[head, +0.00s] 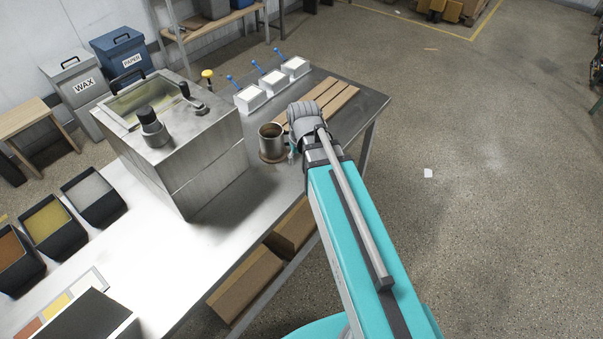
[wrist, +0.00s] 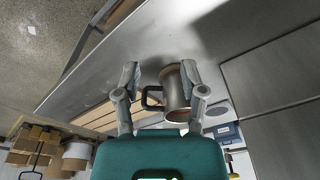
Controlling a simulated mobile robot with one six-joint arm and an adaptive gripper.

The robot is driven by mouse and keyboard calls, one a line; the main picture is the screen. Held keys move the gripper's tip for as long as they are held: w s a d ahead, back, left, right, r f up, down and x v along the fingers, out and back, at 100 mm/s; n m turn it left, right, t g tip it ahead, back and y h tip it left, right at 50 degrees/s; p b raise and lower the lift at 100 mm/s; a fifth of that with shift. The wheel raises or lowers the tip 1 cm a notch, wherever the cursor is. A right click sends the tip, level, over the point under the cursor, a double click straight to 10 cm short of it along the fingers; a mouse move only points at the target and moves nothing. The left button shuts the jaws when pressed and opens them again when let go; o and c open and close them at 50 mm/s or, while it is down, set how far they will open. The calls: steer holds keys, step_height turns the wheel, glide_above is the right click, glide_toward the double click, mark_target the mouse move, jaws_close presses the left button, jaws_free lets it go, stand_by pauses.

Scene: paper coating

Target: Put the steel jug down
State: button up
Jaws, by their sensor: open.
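The steel jug (head: 270,141) stands upright on a round brown pad (head: 264,158) on the steel table, to the right of the big metal box. My gripper (head: 291,153) is beside the jug on its right, mostly hidden behind my own wrist in the head view. In the wrist view, my gripper (wrist: 160,74) is open, with its two fingers apart. The jug (wrist: 177,92) shows there between the fingers, closer to the right one, with its dark handle (wrist: 151,97) toward the left finger. I cannot tell whether a finger touches it.
The metal box (head: 190,150) with knobs on top stands left of the jug. Wooden slats (head: 327,97) lie behind my wrist. White containers with blue handles (head: 272,82) stand at the table's back edge. The bare table (head: 215,215) is free in front.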

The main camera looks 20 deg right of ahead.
steer(key=s+a+g, duration=0.1)
steer(key=s, duration=0.6)
steer(key=shift+a+g, duration=0.25)
steer(key=shift+g, duration=0.05)
